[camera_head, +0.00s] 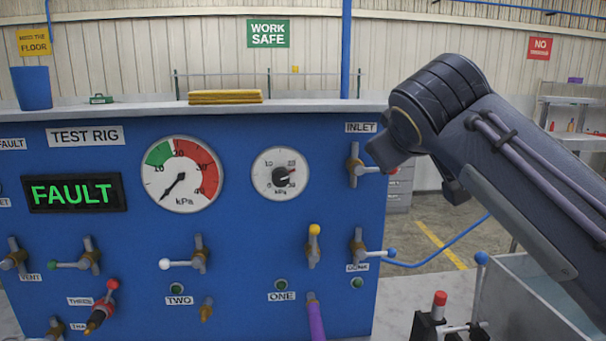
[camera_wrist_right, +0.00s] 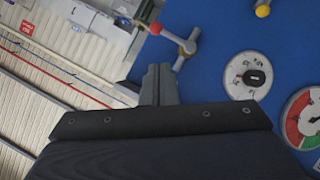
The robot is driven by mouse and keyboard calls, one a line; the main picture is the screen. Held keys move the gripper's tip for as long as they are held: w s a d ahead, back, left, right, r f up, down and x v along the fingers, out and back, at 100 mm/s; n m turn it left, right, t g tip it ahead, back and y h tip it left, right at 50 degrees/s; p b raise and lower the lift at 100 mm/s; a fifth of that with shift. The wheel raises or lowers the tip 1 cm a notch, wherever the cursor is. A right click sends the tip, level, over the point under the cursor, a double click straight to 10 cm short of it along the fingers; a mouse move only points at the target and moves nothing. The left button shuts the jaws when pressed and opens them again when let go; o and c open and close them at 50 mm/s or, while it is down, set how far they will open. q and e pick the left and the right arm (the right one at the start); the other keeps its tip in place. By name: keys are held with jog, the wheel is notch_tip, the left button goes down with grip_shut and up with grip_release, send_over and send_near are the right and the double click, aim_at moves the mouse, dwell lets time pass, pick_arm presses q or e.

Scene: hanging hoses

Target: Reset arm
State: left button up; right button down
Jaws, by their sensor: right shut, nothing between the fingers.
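My right gripper (camera_head: 384,150) reaches in from the right in the head view, in front of the right edge of the blue test rig (camera_head: 235,135). Its fingers (camera_wrist_right: 160,85) are together and empty in the right wrist view. The INLET valve (camera_head: 354,165) is just left of the gripper, its handle pointing right. Its red-ball handle (camera_wrist_right: 172,40) shows close beyond the fingertips in the wrist view; contact cannot be told. My left gripper is not in view.
The panel carries a green FAULT display (camera_head: 75,193), a large gauge (camera_head: 181,174), a small gauge (camera_head: 280,174) and several valves. A purple hose (camera_head: 315,318) hangs below ONE. A grey bin (camera_head: 535,300) and a red-topped device (camera_head: 438,305) are at lower right.

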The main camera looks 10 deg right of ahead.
jog(key=s+d+f+g+y, duration=0.1)
jog(key=s+d+f, duration=0.1)
jog(key=s+f, duration=0.35)
jog(key=s+d+f+m+g+y, duration=0.1)
jog(key=s+d+f+g, duration=0.1)
jog(key=f, duration=0.6)
jog(key=s+d+f+g+y, duration=0.1)
jog(key=s+d+f+y, duration=0.1)
jog(key=s+f, duration=0.35)
jog(key=s+a+f+m+g+y, duration=0.1)
jog(key=s+a+f+m, duration=0.1)
jog(key=s+f, duration=0.4)
jog(key=s+a+f+m+g+y, duration=0.2)
jog(key=s+f, duration=0.5)
jog(key=f, duration=0.7)
jog(key=shift+s+a+f+m, duration=0.15)
jog(key=shift+s+a+m, duration=0.15)
jog(key=shift+a+m, duration=0.45)
jog(key=c, duration=2.2)
grip_release()
jog(key=shift+a+n, duration=0.15)
jog(key=shift+n, duration=0.1)
